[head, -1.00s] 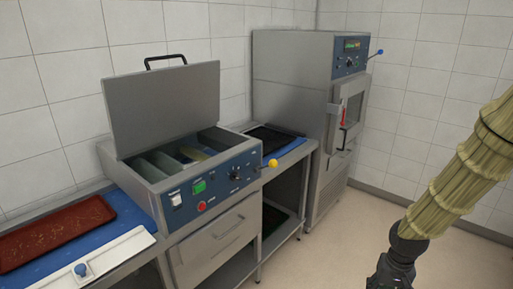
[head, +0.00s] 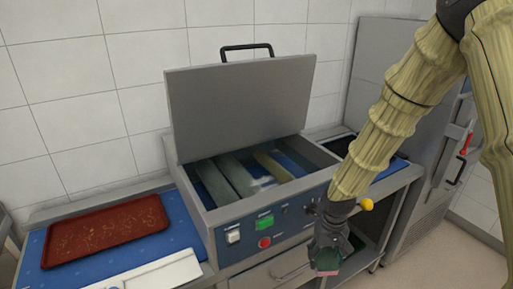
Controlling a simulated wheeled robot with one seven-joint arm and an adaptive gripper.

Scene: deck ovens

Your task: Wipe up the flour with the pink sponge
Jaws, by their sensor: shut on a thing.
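My gripper (head: 326,256) is low at the front of the open machine, right of its red button. It is shut on a small block, the pink sponge (head: 327,272), with a dark green face and a pink edge. The block is mostly hidden by the fingers and hangs outside the machine, apart from its inside. A pale whitish smear, perhaps the flour (head: 262,182), lies on the blue floor inside the machine, between the bars. It is partly hidden by them.
The machine (head: 222,216) has its grey lid (head: 240,105) raised and several bars inside. A red-brown tray (head: 105,229) lies on the blue counter (head: 182,224) at left, near a white board (head: 160,274). A tall oven (head: 384,70) stands at right.

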